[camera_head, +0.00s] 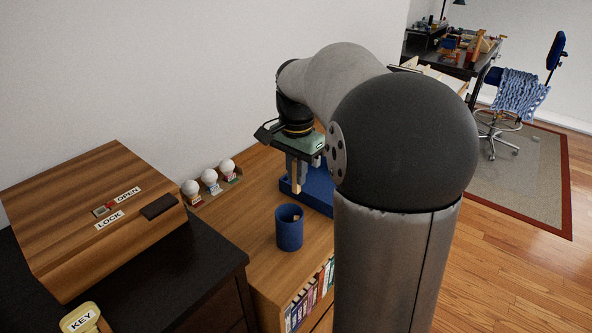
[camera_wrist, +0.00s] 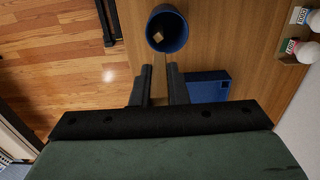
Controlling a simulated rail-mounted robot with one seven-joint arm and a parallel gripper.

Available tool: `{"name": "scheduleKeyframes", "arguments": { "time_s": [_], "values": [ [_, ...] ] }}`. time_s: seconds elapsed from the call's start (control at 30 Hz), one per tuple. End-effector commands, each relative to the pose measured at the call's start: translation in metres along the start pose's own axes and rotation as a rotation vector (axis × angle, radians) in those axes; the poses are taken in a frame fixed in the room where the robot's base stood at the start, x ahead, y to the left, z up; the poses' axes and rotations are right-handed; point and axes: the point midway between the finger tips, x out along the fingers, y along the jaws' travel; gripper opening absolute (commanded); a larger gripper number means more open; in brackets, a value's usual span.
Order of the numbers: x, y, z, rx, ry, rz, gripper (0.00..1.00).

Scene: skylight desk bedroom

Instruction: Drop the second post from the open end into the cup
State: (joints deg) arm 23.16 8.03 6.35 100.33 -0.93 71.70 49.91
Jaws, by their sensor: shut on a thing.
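My gripper (camera_head: 293,178) is shut on a pale wooden post (camera_head: 294,187), which hangs roughly upright below the fingers. In the wrist view the post (camera_wrist: 159,72) shows between the fingers of my gripper (camera_wrist: 160,76). The blue cup (camera_head: 289,234) stands upright on the wooden cabinet top, nearer the head camera than the held post and lower. The cup (camera_wrist: 181,31) also shows in the wrist view, just beyond the fingertips. A pale wooden piece (camera_wrist: 157,37) is inside it. A blue block or tray (camera_head: 317,189) lies behind my gripper, partly hidden by my arm.
Three white balls on small labelled bases (camera_head: 210,180) stand by the wall. A wooden box (camera_head: 95,215) with OPEN and LOCK labels sits on a dark surface at left, with a yellow KEY tag (camera_head: 82,318). Books (camera_head: 308,300) fill the shelf below. Cabinet top around the cup is clear.

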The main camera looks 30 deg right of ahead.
Motion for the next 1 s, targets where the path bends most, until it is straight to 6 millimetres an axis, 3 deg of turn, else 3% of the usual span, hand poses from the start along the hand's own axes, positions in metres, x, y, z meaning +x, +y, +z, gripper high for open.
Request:
{"name": "scheduleKeyframes", "arguments": {
  "time_s": [0.4,0.73,0.77,0.83,1.0],
  "values": [
    [0.050,0.000,0.000,0.000,0.000,0.001,0.00],
    [0.051,0.000,0.000,-0.001,0.000,0.000,0.00],
    [0.051,0.000,0.000,-0.001,0.000,0.000,0.19],
    [0.051,0.000,0.000,-0.001,0.000,0.000,0.39],
    [0.051,0.000,0.000,-0.001,0.000,0.000,0.39]
  ]
}}
